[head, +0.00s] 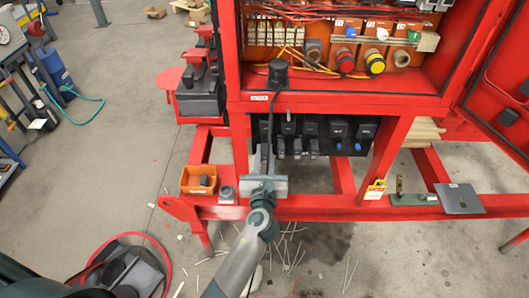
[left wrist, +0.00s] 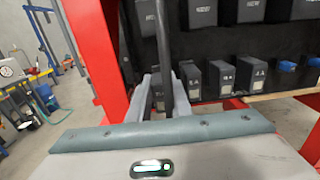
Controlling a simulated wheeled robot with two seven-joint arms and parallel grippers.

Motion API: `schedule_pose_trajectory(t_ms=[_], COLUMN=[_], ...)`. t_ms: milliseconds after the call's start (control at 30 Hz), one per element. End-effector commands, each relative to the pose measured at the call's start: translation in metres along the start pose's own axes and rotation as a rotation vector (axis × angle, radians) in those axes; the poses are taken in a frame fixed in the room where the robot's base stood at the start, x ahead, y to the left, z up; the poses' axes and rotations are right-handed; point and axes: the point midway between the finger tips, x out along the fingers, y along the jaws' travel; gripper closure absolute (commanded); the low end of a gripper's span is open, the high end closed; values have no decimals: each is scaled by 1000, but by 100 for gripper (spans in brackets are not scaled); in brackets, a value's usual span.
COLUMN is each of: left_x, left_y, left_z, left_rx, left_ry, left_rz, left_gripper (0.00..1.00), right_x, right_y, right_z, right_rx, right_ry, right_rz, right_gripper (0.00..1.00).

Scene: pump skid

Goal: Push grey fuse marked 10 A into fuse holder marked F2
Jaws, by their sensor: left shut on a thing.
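My left gripper (head: 265,150) is in front of the left end of the black fuse panel (head: 325,135) in the head view. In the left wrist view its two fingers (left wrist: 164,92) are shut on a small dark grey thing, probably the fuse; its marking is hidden. A thick black cable (left wrist: 162,40) hangs down by the fingertips. I cannot read which is F2. My right gripper is not in view.
The red frame (head: 300,207) surrounds the panel, with a post left of the gripper. An orange bin (head: 198,180) holds a dark item on the lower rail. The cable runs from a black plug (head: 278,72) above.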

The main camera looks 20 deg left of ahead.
Motion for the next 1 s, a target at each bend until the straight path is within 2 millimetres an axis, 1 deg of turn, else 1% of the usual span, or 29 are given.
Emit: schedule_pose_trajectory(t_ms=[600,1000], left_x=[-8,-8], left_y=[0,0], left_z=[0,0], left_rx=[-2,-1], left_ry=[0,0], left_rz=[0,0], left_gripper=[100,100], right_x=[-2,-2], right_y=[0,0], right_z=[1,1], right_rx=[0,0], right_ry=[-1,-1], right_rz=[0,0], right_gripper=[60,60])
